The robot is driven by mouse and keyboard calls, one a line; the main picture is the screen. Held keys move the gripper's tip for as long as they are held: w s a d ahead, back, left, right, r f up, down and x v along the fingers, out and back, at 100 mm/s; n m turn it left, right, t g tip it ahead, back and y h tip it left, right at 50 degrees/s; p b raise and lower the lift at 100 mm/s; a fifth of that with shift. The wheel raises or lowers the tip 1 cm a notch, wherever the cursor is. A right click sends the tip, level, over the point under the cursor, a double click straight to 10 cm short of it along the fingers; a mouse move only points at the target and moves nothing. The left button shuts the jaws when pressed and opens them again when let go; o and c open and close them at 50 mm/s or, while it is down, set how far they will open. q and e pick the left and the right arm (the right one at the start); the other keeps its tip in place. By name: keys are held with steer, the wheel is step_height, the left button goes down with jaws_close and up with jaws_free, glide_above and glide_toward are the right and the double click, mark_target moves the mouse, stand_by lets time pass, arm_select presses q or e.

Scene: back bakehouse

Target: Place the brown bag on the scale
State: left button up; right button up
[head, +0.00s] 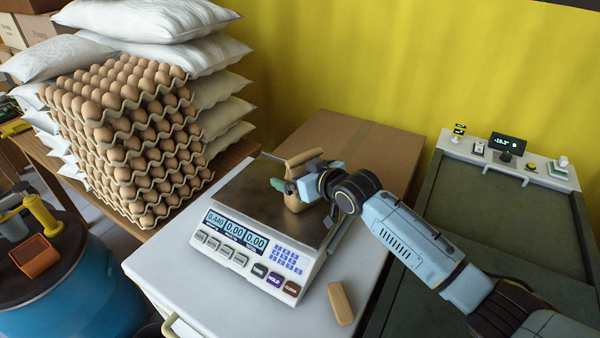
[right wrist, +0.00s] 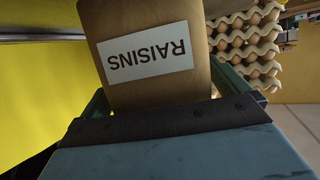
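The brown bag (head: 294,203) stands upright on the metal plate of the scale (head: 243,201), partly hidden by my right gripper (head: 290,186). The scale's left display reads 0.440, and the other two read 0.00. In the right wrist view the bag (right wrist: 191,88) fills the middle, with a white label reading RAISINS. My right gripper (right wrist: 165,90) has one finger on each side of the bag, and the fingers appear to press against its sides. My left gripper is not in view.
The scale stands on a white-topped table (head: 210,307) with a small tan block (head: 341,303) near its right edge. Stacked egg trays (head: 130,140) and white sacks (head: 155,20) are at left. A cardboard box (head: 350,140) is behind. A blue drum (head: 60,300) stands front left.

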steer(key=shift+r, duration=0.2)
steer(key=p+v, duration=0.1)
steer(key=v, duration=1.1)
